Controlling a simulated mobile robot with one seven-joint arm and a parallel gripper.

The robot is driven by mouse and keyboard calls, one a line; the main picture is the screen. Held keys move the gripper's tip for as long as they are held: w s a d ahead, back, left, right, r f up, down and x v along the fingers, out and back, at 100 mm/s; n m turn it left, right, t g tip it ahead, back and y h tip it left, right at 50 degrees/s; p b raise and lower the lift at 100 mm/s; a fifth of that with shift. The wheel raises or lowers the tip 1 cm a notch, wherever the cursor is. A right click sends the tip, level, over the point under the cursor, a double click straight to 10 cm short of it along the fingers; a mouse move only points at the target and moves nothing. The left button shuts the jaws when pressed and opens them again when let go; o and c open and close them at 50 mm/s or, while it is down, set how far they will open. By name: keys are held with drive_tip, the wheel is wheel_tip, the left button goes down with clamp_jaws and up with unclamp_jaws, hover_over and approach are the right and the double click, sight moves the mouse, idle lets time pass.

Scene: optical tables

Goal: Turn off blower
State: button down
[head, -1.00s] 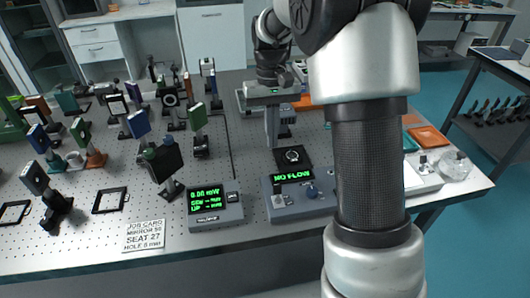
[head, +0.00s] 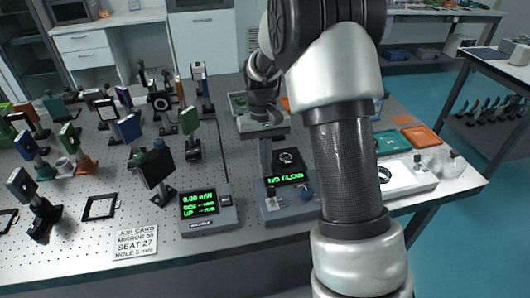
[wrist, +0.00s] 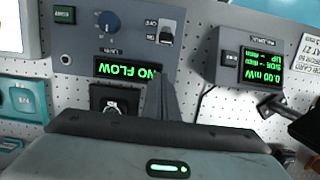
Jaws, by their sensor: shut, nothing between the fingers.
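The blower's control box (head: 290,208) stands near the front edge of the table, with a green display reading NO FLOW. In the wrist view the box (wrist: 85,48) is upside down, with a blue knob (wrist: 107,22) and a pale switch (wrist: 167,32) beside ON and OFF marks; I cannot tell which way the switch is set. My gripper (head: 265,168) is shut and empty, pointing down just behind the box. In the wrist view its fingers (wrist: 163,85) overlap the end of the display and are apart from the switch.
A meter box (head: 208,208) reading 0.00 mW stands left of the blower box. A dark square mount (head: 288,160) sits behind it. Several optics on posts fill the left of the table. A job card (head: 135,242) lies at the front. A white tray (head: 408,178) is at right.

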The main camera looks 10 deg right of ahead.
sight(271, 192)
drive_tip(key=shift+s+f, duration=0.2)
drive_tip(key=shift+f, duration=0.95)
drive_tip(key=shift+s, duration=0.3)
drive_tip(key=shift+s+r, duration=0.45)
drive_tip(key=shift+s, duration=0.3)
drive_tip(key=shift+s+r, duration=0.4)
drive_tip(key=shift+s, duration=0.3)
drive_tip(key=shift+b, duration=0.3)
